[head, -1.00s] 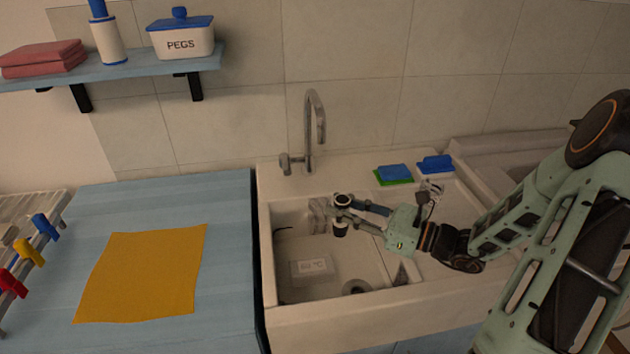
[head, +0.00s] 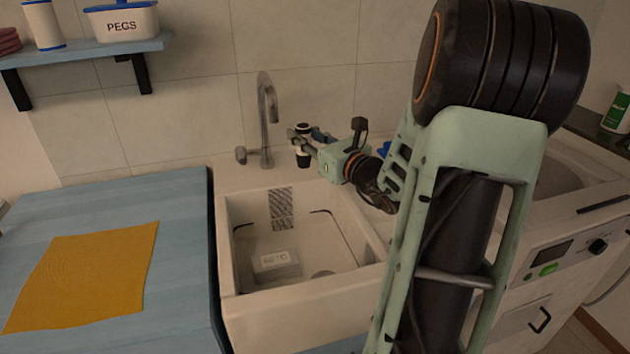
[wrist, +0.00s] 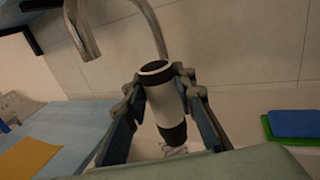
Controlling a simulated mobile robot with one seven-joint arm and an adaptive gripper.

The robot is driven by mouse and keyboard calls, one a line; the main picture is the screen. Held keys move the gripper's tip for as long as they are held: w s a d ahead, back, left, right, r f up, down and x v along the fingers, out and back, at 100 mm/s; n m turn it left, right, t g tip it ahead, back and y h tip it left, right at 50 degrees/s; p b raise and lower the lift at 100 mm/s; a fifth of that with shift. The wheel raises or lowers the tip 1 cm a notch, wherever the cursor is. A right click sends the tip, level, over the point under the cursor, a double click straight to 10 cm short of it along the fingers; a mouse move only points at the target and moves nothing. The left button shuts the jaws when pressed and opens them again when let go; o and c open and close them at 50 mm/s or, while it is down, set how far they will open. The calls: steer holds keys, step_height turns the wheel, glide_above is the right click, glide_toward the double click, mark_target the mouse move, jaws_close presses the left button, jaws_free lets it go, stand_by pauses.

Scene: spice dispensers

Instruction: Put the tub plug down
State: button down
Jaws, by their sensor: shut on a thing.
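The tub plug (head: 303,157) is a white cylinder with black ends. My gripper (head: 301,137) is shut on it and holds it near the back ledge of the sink (head: 228,288), just right of the tap. In the wrist view the plug (wrist: 166,102) is between the two fingers, slightly tilted, with its lower black end showing below them. A pale, blurred shape lies beneath it there. I cannot tell whether the plug touches the ledge.
The tap (head: 266,120) stands close by on the left. A box marked 60 °C (head: 276,265) sits in the basin. A blue sponge (wrist: 294,123) on a green one (wrist: 268,130) lies on the right. A blue counter (head: 180,240) with a yellow cloth (head: 85,275) is left.

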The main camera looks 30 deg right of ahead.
steer(key=s+d+r+m+h+b, duration=0.1)
steer(key=d+r+m+h+b, duration=0.15)
steer(key=d, duration=0.25)
steer(key=shift+h, duration=0.55)
steer(key=shift+w+d+f+b, duration=0.3)
steer(key=shift+w+d+f, duration=0.6)
steer(key=shift+w+f, duration=1.2)
steer(key=shift+w+d+f+b, duration=0.25)
steer(key=shift+w+d+f, duration=0.65)
steer(key=shift+w+f, duration=1.1)
steer(key=shift+w+d+f+b, duration=0.3)
steer(key=shift+w+d+f, duration=0.6)
steer(key=shift+w+f, duration=1.2)
steer(key=shift+r, duration=0.1)
steer(key=shift+f, duration=0.2)
steer(key=c, duration=1.6)
jaws_free()
steer(key=shift+r, duration=0.1)
